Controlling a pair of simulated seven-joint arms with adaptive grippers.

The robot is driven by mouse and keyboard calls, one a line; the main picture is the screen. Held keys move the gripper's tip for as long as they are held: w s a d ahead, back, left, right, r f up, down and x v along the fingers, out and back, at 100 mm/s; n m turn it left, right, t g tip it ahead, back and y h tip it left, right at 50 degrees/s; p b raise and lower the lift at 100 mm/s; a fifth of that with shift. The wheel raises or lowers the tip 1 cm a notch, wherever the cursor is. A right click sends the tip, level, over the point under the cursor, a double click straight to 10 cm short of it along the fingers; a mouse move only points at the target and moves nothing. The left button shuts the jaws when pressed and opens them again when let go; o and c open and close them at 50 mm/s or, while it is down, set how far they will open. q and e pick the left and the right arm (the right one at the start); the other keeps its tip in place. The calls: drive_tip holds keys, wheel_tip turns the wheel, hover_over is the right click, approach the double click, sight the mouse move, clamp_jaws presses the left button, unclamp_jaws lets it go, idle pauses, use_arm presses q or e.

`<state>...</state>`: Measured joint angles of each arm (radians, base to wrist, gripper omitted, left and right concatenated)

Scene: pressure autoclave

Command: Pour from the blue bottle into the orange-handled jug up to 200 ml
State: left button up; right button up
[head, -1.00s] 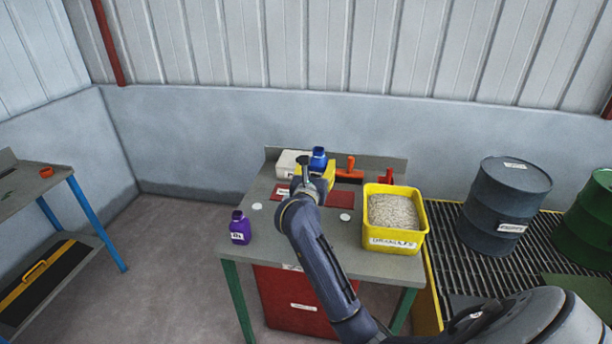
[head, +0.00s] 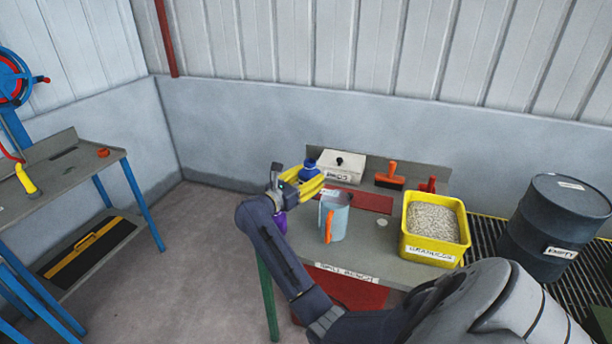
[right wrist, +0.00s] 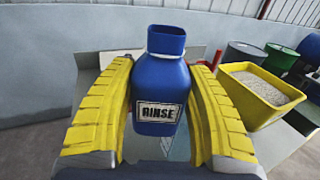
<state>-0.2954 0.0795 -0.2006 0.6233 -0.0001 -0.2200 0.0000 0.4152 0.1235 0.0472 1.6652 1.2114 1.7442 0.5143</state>
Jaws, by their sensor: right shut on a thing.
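The blue bottle (head: 311,170) is upright between the yellow fingers of my right gripper (head: 308,184), left of the jug in the head view. In the right wrist view the bottle (right wrist: 160,85) carries a RINSE label, and the fingers (right wrist: 158,115) press on both its sides. The pale blue jug (head: 339,213) stands upright on the bench, its orange handle (head: 328,227) toward me. Its liquid level and marks cannot be read. The bottle is apart from the jug and not tilted toward it. My left gripper is not in view.
A purple bottle (head: 280,222) is partly hidden behind my right arm. The yellow granules tub (head: 430,250) stands right of the jug.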

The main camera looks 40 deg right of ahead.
sight(315, 175)
drive_tip(key=shift+r, duration=0.1)
idle(0.3)
drive_tip(key=shift+s+d+r+m+y, duration=0.3)
drive_tip(key=shift+s+m+y, duration=0.15)
drive_tip(key=shift+m, duration=0.2)
drive_tip(key=shift+s+d+r+m+y, duration=0.15)
drive_tip(key=shift+s+d+m+y, duration=0.15)
drive_tip(key=shift+s+m+y, duration=0.25)
drive_tip(key=shift+s+d+r+m+y, duration=0.1)
drive_tip(key=shift+m+y, duration=0.05)
drive_tip(key=shift+m, duration=0.3)
drive_tip(key=shift+d+r+m+y, duration=0.1)
drive_tip(key=shift+m+y, duration=0.05)
drive_tip(key=shift+m, duration=0.3)
drive_tip(key=m+t+y, duration=0.1)
drive_tip(key=w+m+y, duration=0.1)
drive_tip(key=m, duration=0.1)
drive_tip(key=shift+a+f+t, duration=0.15)
drive_tip(key=shift+a+t, duration=0.25)
drive_tip(key=shift+w+a+f+m+t+y, duration=0.1)
drive_tip(key=shift+f+m+t+y, duration=0.2)
drive_tip(key=shift+m+y, duration=0.2)
drive_tip(key=shift+w+f+m+t+y, duration=0.1)
drive_tip(key=shift+f+m+t+y, duration=0.1)
drive_tip(key=shift+m+t+y, duration=0.3)
drive_tip(key=shift+s+f+m+t+y, duration=0.2)
drive_tip(key=shift+f+m+t+y, duration=0.75)
drive_tip(key=shift+m, duration=0.55)
